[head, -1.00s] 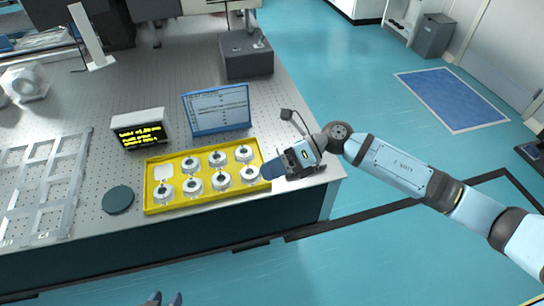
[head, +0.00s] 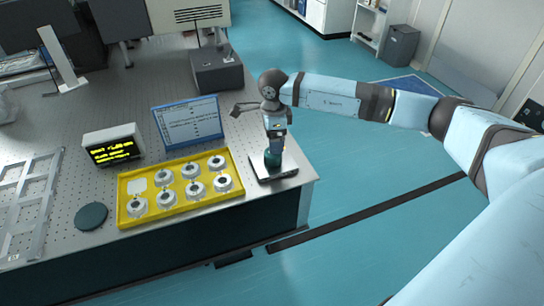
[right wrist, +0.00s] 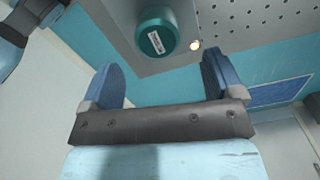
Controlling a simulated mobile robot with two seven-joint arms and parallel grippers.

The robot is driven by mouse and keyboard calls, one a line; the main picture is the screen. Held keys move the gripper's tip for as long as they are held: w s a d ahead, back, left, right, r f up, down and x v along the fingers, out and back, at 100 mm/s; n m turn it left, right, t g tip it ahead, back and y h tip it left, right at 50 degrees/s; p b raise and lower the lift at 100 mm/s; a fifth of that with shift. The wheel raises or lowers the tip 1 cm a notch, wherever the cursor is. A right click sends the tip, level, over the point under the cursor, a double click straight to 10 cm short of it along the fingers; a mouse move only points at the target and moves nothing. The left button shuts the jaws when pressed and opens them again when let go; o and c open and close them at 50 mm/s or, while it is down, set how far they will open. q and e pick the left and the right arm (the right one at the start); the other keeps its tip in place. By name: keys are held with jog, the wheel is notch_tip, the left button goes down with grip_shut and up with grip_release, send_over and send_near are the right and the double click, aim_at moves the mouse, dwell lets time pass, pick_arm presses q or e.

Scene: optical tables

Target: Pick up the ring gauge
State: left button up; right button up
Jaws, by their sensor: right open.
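A dark green cylinder (head: 272,159) with a white label stands on a dark plate at the table's right corner; it seems to be the ring gauge, though its bore is not visible. It also shows in the right wrist view (right wrist: 157,38), beyond the fingertips and roughly centred between them. My right gripper (head: 275,143) points down just above it in the head view. In the right wrist view the gripper (right wrist: 158,62) is open, its two blue fingers wide apart with nothing between them. My left gripper is not in view.
A yellow tray (head: 122,222) with several white round parts lies left of the plate (head: 284,179). A blue-framed board (head: 188,122), a small display (head: 113,146), a dark green disc (head: 91,216) and a grey box (head: 217,70) stand around it. The table edge is close to the plate.

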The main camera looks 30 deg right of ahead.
aim_at(273, 156)
jog(key=shift+s+a+f, duration=0.1)
jog(key=shift+a+f, duration=0.05)
jog(key=shift+f, duration=3.2)
jog(key=c, duration=1.2)
jog(key=shift+r, duration=0.15)
